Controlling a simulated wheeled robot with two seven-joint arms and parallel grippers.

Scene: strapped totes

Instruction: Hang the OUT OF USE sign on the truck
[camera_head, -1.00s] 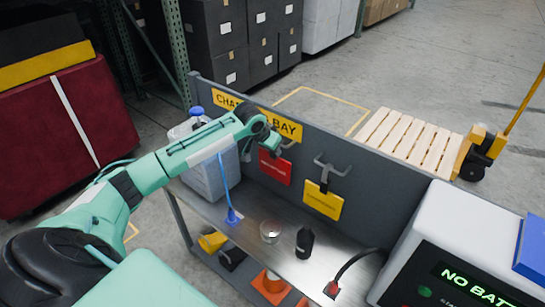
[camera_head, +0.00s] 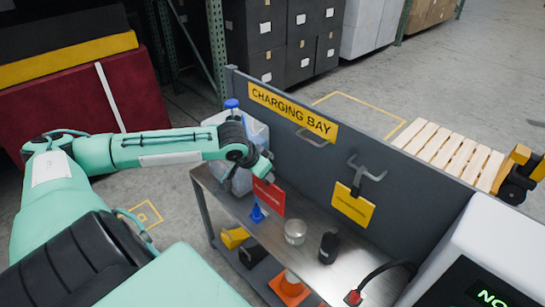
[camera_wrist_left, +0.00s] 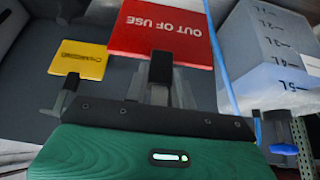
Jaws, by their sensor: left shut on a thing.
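The red OUT OF USE sign (camera_head: 268,198) is held by my left gripper (camera_head: 264,172) in front of the grey charging-bay panel. In the left wrist view the sign (camera_wrist_left: 160,32) faces the camera with its lettering upside down, and the left gripper (camera_wrist_left: 161,75) is shut on its dark tab. The yellow and black pallet truck (camera_head: 517,175) stands on the floor beyond the panel at the right edge, partly cut off. My right gripper is in neither view.
The panel (camera_head: 400,182) has an empty hook (camera_head: 312,138) and a hook with a yellow sign (camera_head: 352,205). A metal cup (camera_head: 295,232) and a black bottle (camera_head: 328,246) stand on the bench. A graduated tank (camera_head: 245,180) stands left. Wooden pallet slats (camera_head: 447,150) lie beside the truck.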

